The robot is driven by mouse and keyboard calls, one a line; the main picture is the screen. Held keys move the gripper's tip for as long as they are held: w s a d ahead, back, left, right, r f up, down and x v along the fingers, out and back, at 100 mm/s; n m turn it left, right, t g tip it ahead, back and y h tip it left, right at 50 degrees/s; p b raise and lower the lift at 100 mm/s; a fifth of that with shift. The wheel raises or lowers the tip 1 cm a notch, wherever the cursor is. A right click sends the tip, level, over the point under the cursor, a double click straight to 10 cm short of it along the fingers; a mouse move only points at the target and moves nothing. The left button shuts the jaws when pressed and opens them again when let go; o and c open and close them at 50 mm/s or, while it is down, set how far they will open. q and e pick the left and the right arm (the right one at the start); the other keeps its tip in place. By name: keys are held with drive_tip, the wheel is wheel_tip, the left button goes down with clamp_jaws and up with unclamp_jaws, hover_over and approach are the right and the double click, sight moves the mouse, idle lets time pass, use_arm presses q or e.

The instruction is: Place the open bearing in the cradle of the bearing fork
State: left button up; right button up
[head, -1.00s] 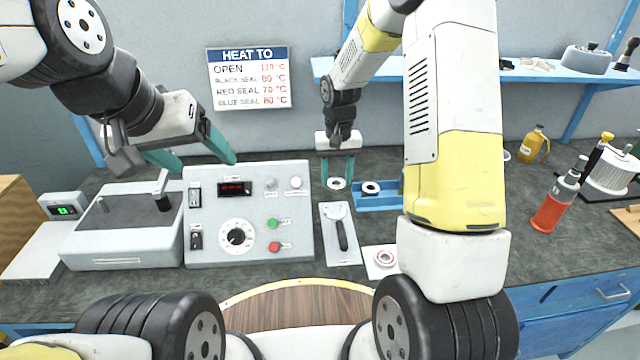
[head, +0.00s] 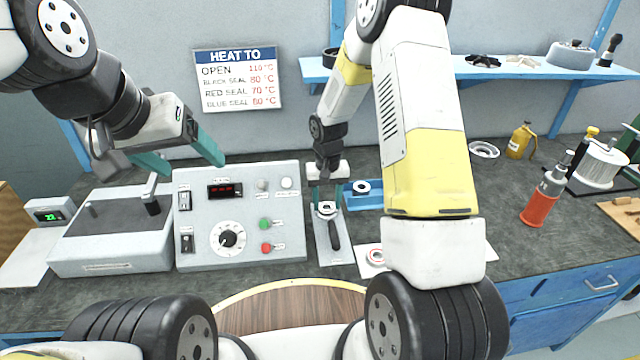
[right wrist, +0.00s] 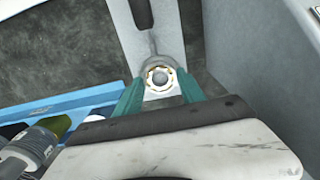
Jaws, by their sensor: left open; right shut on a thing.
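The open bearing (head: 327,208) is a small pale ring held between the teal fingertips of my right gripper (head: 327,200). In the right wrist view the bearing (right wrist: 160,78) shows its balls, with the fingers of my right gripper (right wrist: 160,90) on both sides. The bearing fork (head: 335,238), with a black handle, lies on a pale plate. Its cradle end (right wrist: 165,63) is at the bearing in the wrist view; I cannot tell whether the bearing touches it. My left gripper (head: 182,158) is open and empty above the heater.
A blue tray (head: 347,204) holding another ring stands just right of my right gripper. A red-sealed bearing (head: 376,256) lies on a white card in front. The heater control box (head: 240,255) stands close on the left. Bottles stand far right.

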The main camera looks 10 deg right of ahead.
drive_tip(key=o, duration=1.3)
drive_tip(key=s+d+r+t, duration=0.1)
drive_tip(key=s+r, duration=0.3)
drive_tip(key=r, duration=0.9)
drive_tip(key=s+d+r+t, duration=0.1)
drive_tip(key=s+r, duration=0.3)
drive_tip(key=r, duration=0.9)
drive_tip(key=s+r+t, duration=0.1)
drive_tip(key=s+r, duration=0.1)
drive_tip(key=s, duration=0.3)
drive_tip(key=s+r+t+y, duration=0.1)
drive_tip(key=s+r, duration=0.1)
drive_tip(key=s, duration=0.3)
drive_tip(key=s+r+t+y, duration=0.1)
drive_tip(key=s+r+t, duration=0.1)
drive_tip(key=s, duration=0.4)
drive_tip(key=shift+d+r+n, duration=0.3)
drive_tip(key=shift+d+r, duration=0.05)
drive_tip(key=shift+r, duration=0.1)
